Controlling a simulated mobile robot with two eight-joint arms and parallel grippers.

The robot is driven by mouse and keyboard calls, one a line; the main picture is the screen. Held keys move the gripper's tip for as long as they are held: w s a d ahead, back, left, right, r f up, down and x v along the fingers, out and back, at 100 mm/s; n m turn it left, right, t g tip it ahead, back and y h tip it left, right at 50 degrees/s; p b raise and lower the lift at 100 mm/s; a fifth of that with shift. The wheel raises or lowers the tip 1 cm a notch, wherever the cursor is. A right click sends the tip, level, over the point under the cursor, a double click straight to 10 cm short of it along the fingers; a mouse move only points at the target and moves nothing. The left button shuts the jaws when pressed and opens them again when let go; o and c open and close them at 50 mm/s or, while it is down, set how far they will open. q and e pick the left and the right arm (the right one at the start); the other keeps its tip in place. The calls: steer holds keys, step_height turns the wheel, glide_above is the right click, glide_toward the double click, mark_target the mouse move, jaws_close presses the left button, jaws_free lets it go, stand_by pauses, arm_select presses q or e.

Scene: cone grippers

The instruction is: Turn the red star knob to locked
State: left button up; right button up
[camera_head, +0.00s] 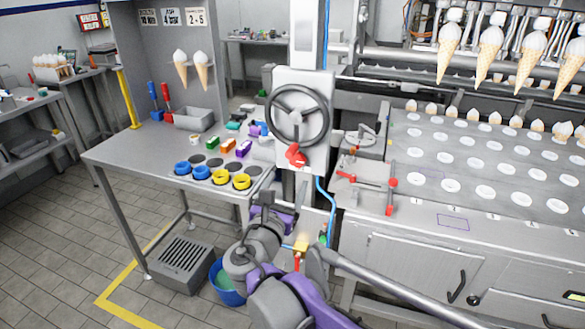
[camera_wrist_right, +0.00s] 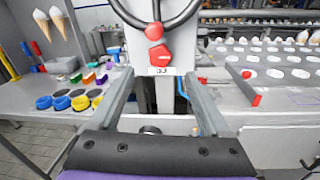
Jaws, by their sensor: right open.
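The red star knob (camera_head: 298,160) sits on the pale upright panel (camera_head: 314,160), just under the grey handwheel (camera_head: 299,114). In the right wrist view the knob (camera_wrist_right: 157,56) is just beyond the fingertips, near the middle, with a small numbered label under it. A red round part (camera_wrist_right: 153,32) shows right above it. My right gripper (camera_head: 272,202) is below and a little left of the knob in the head view. In the right wrist view its two fingers (camera_wrist_right: 160,82) are apart with nothing between them, not touching the knob. My left gripper is not in view.
The steel table (camera_head: 120,155) at left holds yellow and blue rings and small coloured blocks. A red-handled clamp (camera_head: 391,197) stands right of the panel. A perforated cone plate (camera_head: 440,165) fills the right. A blue bucket (camera_head: 228,296) stands on the floor.

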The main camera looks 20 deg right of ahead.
mark_target(297, 161)
steer(key=x, duration=0.8)
steer(key=shift+w, duration=0.15)
jaws_close()
